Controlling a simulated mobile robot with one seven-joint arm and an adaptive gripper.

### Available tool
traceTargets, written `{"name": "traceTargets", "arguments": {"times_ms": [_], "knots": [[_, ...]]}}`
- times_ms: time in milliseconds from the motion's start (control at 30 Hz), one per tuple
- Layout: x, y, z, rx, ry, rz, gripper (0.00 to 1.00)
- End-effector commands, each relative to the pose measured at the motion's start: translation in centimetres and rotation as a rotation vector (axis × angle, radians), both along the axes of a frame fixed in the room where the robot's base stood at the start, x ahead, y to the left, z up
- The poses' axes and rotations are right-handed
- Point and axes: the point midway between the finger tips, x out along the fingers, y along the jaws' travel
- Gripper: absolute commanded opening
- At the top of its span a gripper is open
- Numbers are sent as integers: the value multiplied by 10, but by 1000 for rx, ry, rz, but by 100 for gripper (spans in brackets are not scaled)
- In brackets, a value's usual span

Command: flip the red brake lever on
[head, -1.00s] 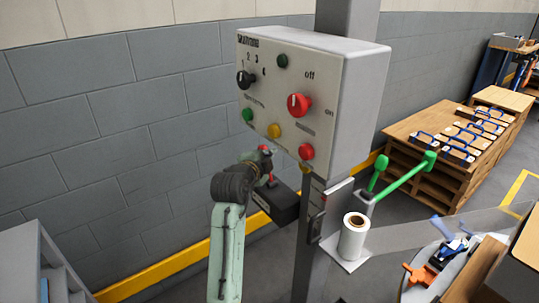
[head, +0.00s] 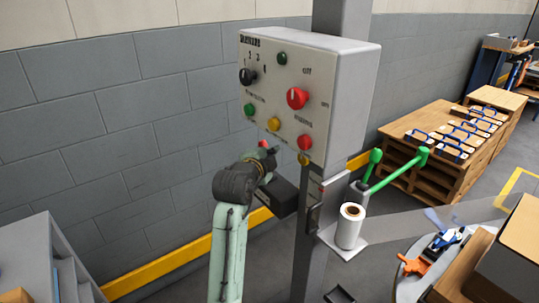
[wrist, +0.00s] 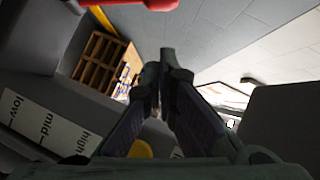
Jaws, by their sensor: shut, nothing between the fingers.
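A red rounded bar (wrist: 150,4), which looks like the brake lever, crosses the top edge of the wrist view, only partly in frame. My gripper (wrist: 164,72) is shut and empty below it in that picture, with a gap between them. In the head view a small red part (head: 263,144) shows at the end of my arm, by the dark box (head: 283,197) on the post. My wrist hides most of that spot, and the fingertips cannot be made out there. Whether the lever is on or off cannot be told.
The control box (head: 350,100) with a red off/on knob (head: 297,98) and several buttons hangs just above my arm. A low-mid-high label (wrist: 45,125) is close on the left in the wrist view. A white roll (head: 350,228) and green handles (head: 400,174) stand right of the post.

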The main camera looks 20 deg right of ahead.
Motion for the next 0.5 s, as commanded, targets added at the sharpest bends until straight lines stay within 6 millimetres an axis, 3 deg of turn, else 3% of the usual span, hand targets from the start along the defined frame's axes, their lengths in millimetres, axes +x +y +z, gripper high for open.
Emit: {"name": "traceTargets", "arguments": {"times_ms": [233,500], "knots": [[-42,31,6,1,1,1,0],[-59,43,12,0,4,0,0]]}}
